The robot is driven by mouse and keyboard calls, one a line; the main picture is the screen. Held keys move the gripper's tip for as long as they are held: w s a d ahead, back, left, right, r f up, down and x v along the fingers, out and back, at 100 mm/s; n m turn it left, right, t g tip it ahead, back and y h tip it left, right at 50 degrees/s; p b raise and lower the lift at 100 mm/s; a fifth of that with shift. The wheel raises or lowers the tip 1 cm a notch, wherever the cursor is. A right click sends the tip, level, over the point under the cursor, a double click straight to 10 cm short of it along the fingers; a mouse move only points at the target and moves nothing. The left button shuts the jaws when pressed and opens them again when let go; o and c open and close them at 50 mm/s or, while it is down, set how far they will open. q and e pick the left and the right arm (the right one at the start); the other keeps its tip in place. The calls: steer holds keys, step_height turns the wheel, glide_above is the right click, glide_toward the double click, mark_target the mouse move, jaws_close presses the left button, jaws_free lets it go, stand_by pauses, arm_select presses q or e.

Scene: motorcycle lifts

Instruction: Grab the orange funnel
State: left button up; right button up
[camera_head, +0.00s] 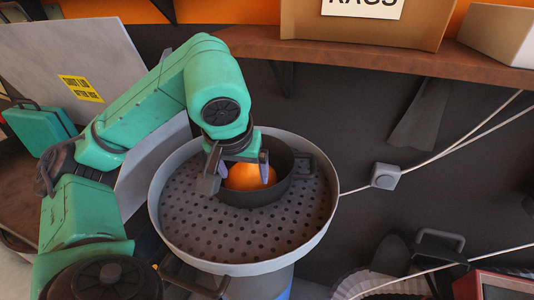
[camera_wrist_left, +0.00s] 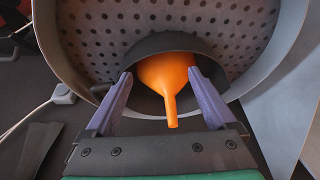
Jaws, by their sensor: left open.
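The orange funnel (camera_head: 248,177) sits inside a dark round pot (camera_head: 270,193) on a perforated grey round tray (camera_head: 245,242). In the left wrist view the funnel (camera_wrist_left: 167,77) has its spout pointing toward the camera, and the pot's dark wall (camera_wrist_left: 172,42) shows around it. My left gripper (camera_head: 236,176) reaches down into the pot. In the left wrist view its two purple fingers (camera_wrist_left: 160,80) are open, one on each side of the funnel's wide part. I cannot tell whether they touch it. My right gripper is not in view.
A wooden shelf (camera_head: 350,57) with a cardboard box marked RAGS (camera_head: 360,25) runs above and behind the tray. A grey panel (camera_head: 75,55) stands at the left. A cable with a grey box (camera_head: 385,176) passes right of the tray.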

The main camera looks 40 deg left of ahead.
mark_target(243, 177)
arm_select(q)
steer(key=w+a+p, duration=0.1)
steer(key=w, duration=0.1)
steer(key=w+a+p, duration=0.2)
steer(key=w, duration=0.1)
steer(key=w+a+p, duration=0.1)
steer(key=w+a, duration=0.1)
steer(key=w, duration=0.1)
steer(key=shift+a+r, duration=0.2)
steer(key=shift+r, duration=0.05)
steer(key=p+x, duration=0.1)
steer(key=x, duration=0.3)
steer(key=shift+s+a+f, duration=0.1)
steer(key=shift+f, duration=0.4)
steer(key=shift+a+f, duration=0.1)
steer(key=c, duration=1)
jaws_close()
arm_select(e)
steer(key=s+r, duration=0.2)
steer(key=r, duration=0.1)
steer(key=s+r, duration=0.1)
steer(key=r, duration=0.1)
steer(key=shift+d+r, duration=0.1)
